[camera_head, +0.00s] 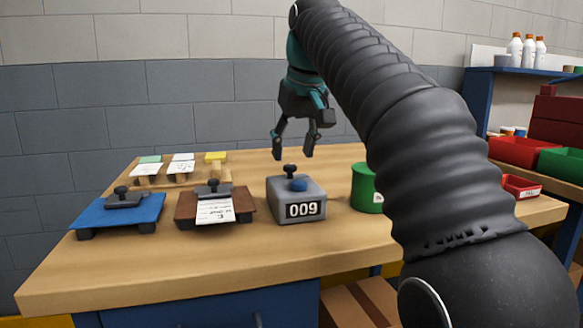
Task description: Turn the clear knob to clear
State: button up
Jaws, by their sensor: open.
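A grey counter box (296,201) with a display reading "009" stands on the workbench near its middle. On its top are a black knob (290,171) and a blue round part (298,185). I cannot tell from the picture which of these is the clear knob, as no label on them is readable. My gripper (293,155) hangs above and slightly behind the counter box, fingers pointing down. It is open and empty, and apart from the box.
Left of the box are a brown board (187,207) with a paper and a blue board (98,216), each with a black-handled part. A green can (362,188) stands close on the right. Paper stacks (180,171) lie at back left. The front bench (200,258) is clear.

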aim_at(290, 165)
jog(key=shift+b+x, duration=0.35)
jog(key=shift+x, duration=1.2)
grip_shut()
jog(key=shift+r+m+p, duration=0.1)
jog(key=shift+m+p, duration=0.2)
jog(key=shift+p, duration=0.1)
jog(key=m+h+p, duration=0.1)
jog(key=m+p, duration=0.1)
jog(key=shift+a+r+m, duration=0.1)
jog(key=shift+a+m, duration=0.05)
jog(key=shift+m, duration=0.25)
jog(key=m+h, duration=0.1)
jog(key=m+p, duration=0.1)
jog(key=m, duration=0.1)
jog(key=shift+a+f+h, duration=0.1)
jog(key=shift+f+h, duration=0.1)
jog(key=shift+h, duration=0.2)
jog(key=shift+a+m+h, duration=0.1)
jog(key=shift+m+h, duration=0.5)
jog(key=shift+m, duration=1.3)
